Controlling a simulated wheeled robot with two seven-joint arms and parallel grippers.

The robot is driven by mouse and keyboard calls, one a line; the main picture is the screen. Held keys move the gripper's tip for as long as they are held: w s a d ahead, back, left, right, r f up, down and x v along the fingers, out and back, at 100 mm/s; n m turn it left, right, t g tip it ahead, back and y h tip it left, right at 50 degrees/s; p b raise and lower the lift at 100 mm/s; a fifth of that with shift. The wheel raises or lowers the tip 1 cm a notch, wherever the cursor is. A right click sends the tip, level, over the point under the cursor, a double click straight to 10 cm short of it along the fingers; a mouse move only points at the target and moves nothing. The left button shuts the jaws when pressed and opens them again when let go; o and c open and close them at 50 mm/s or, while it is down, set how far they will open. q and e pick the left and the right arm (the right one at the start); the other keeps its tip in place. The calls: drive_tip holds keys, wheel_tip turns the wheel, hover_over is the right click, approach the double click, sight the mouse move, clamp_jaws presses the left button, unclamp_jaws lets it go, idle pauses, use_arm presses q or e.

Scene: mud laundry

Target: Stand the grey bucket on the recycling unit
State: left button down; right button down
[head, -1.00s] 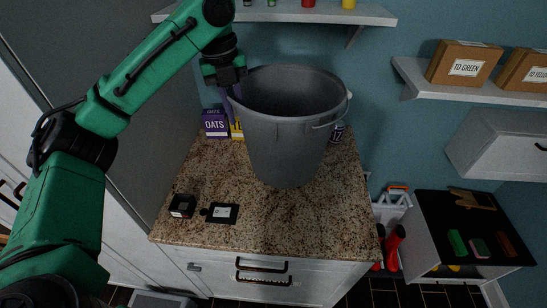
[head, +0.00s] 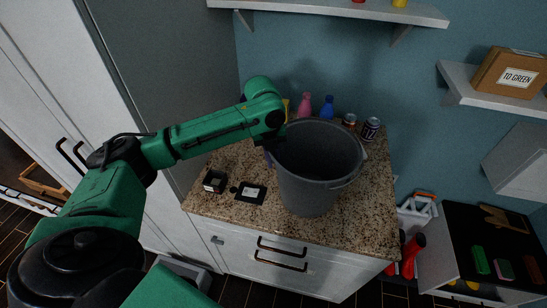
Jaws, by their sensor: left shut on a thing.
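The grey bucket (head: 318,180) is upright over the granite top (head: 230,175) of a white drawer unit, near its front edge. I cannot tell if its base touches the top. My left gripper (head: 271,152) is shut on the bucket's left rim. Its fingers are mostly hidden by the wrist and the bucket. No label shows which piece is the recycling unit; the granite-topped unit is the one under the bucket. My right gripper is not in view.
A small black box (head: 214,181) and a black card-like item (head: 251,192) lie left of the bucket. A pink bottle (head: 304,106), a blue bottle (head: 327,108) and cans (head: 370,129) stand behind it. A wall shelf (head: 340,10) hangs above. The granite right of the bucket is clear.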

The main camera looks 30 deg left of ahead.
use_arm(q)
drive_tip(key=shift+w, duration=0.1)
drive_tip(key=c, duration=0.9)
unclamp_jaws()
drive_tip(key=shift+w+f, duration=0.1)
drive_tip(key=shift+f, duration=0.1)
drive_tip(key=shift+o, duration=0.2)
drive_tip(key=shift+r, duration=0.15)
drive_tip(key=shift+r, duration=0.2)
wheel_tip(320, 180, up, 12)
drive_tip(key=s+a+b, duration=0.1)
drive_tip(key=b, duration=0.2)
drive_tip(key=shift+f+b, duration=0.2)
drive_tip(key=shift+b, duration=0.1)
